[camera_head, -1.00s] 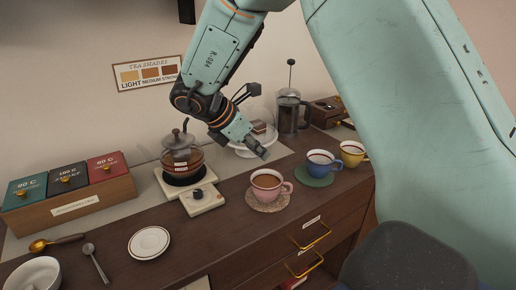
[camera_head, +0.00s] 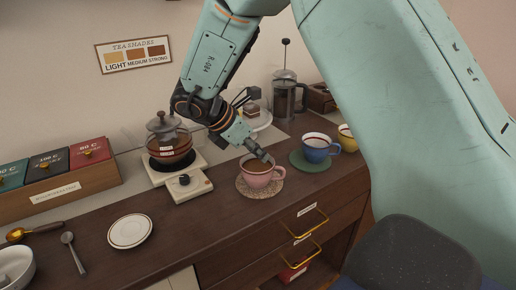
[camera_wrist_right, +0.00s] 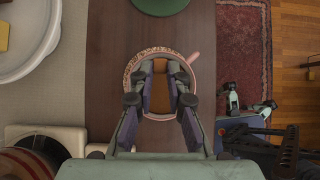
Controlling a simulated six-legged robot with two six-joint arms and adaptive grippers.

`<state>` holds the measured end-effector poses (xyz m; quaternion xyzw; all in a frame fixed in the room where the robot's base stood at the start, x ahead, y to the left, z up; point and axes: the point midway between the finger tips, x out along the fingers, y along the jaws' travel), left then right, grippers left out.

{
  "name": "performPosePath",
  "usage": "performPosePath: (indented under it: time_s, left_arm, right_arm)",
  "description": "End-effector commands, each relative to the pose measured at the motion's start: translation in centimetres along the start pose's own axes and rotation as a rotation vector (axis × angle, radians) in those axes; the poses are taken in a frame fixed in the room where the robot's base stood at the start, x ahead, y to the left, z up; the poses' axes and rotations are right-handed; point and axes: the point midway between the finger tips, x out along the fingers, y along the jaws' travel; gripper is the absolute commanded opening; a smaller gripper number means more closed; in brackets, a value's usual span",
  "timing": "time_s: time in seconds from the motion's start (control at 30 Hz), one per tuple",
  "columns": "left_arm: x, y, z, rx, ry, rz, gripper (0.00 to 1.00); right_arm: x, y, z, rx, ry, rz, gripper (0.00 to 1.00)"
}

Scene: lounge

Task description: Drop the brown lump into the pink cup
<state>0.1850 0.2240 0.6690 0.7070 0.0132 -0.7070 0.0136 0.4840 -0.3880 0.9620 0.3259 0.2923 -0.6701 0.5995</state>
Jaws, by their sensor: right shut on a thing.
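The pink cup (camera_head: 262,180) holds brown liquid and stands on a woven round coaster (camera_head: 248,194). My right gripper (camera_head: 266,159) points down over the cup, its fingertips at about the rim in the head view. In the wrist view the fingertips (camera_wrist_right: 162,68) are close together above the cup's opening, with the cup's handle (camera_wrist_right: 195,57) at upper right. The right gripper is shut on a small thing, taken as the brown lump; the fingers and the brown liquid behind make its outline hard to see. My left gripper does not show.
A blue cup (camera_head: 316,151) on a green coaster and a yellow cup (camera_head: 347,138) stand right of the pink cup. A glass teapot (camera_head: 168,142) stands at left, behind a small cream block (camera_head: 188,184). A white saucer (camera_head: 130,231) lies front left. Drawer handles (camera_head: 309,226) stick out below.

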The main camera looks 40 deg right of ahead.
Motion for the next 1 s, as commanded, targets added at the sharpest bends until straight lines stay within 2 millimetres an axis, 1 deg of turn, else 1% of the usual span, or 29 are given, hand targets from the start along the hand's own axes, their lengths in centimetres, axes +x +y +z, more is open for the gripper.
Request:
performPosePath:
  time_s: [0.23,0.27,0.53,0.87,0.97,1.0]
  left_arm:
    - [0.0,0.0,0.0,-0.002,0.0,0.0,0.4]
    - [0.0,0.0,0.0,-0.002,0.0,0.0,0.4]
    - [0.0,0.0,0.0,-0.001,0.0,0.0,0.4]
    - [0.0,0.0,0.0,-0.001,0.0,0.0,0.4]
    - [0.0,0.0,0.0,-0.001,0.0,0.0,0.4]
    - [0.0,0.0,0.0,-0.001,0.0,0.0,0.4]
  right_arm:
    - [0.1,0.0,0.1,0.001,0.0,0.001,0.06]
    - [0.1,0.0,0.2,0.001,0.0,0.0,0.17]
    - [0.1,0.0,0.1,0.001,0.0,0.0,0.4]
    - [0.0,0.0,0.1,0.001,0.0,0.001,0.41]
    - [-0.8,0.1,0.1,0.002,-0.002,0.003,0.41]
    - [-1.4,0.1,0.2,0.002,-0.003,0.004,0.41]
